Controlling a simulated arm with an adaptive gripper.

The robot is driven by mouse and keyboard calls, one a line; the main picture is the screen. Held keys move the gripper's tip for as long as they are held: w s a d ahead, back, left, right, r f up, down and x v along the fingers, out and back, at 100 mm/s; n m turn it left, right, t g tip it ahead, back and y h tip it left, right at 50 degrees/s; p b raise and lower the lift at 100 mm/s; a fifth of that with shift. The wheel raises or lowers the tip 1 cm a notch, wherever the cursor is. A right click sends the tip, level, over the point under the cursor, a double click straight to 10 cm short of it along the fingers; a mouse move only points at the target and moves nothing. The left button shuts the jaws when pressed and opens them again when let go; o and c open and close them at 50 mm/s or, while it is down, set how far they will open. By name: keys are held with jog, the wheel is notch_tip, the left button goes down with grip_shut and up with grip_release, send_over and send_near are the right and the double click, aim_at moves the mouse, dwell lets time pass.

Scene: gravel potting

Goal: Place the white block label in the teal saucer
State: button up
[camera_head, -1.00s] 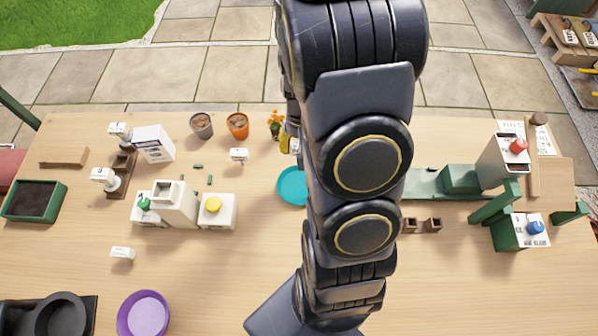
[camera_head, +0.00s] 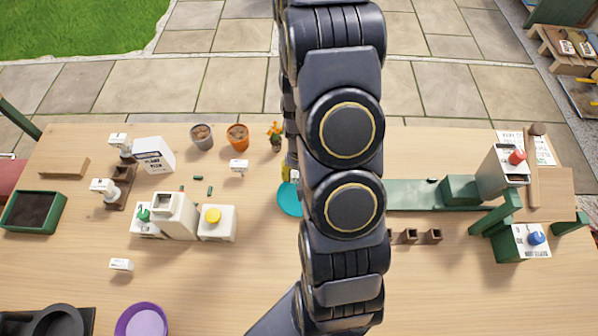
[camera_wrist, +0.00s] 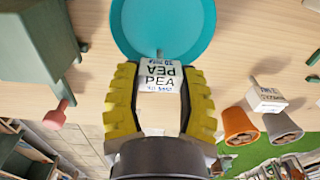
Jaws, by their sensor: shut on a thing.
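My gripper (camera_wrist: 160,100), with yellow ribbed fingers, is shut on a white block label (camera_wrist: 160,74) printed with "PEA". The teal saucer (camera_wrist: 165,28) lies just beyond the label at the top of the wrist view. The label's far end overlaps the saucer's near rim in that view; I cannot tell whether they touch. In the head view my arm hides part of the saucer (camera_head: 289,199), and only a bit of yellow finger shows just behind it.
Another white label (camera_head: 239,166) stands left of the saucer, near a grey pot (camera_head: 202,136), an orange pot (camera_head: 237,136) and a flower (camera_head: 275,135). A dispenser with a yellow button (camera_head: 213,216) stands to the left. A green bench fixture (camera_head: 425,195) is to the right.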

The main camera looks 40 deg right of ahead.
jog(key=o, duration=0.8)
jog(key=shift+o, duration=0.2)
notch_tip(320, 180, up, 12)
jog(key=s+a+r+n, duration=0.3)
jog(key=a+r+n, duration=0.2)
jog(key=a+r, duration=0.5)
jog(key=s+a+r+n+g, duration=0.1)
jog(key=s+a+r+n, duration=0.3)
jog(key=s, duration=0.5)
jog(key=shift+a+r+g, duration=0.3)
jog(key=shift+a+r, duration=0.05)
jog(key=shift+a, duration=0.85)
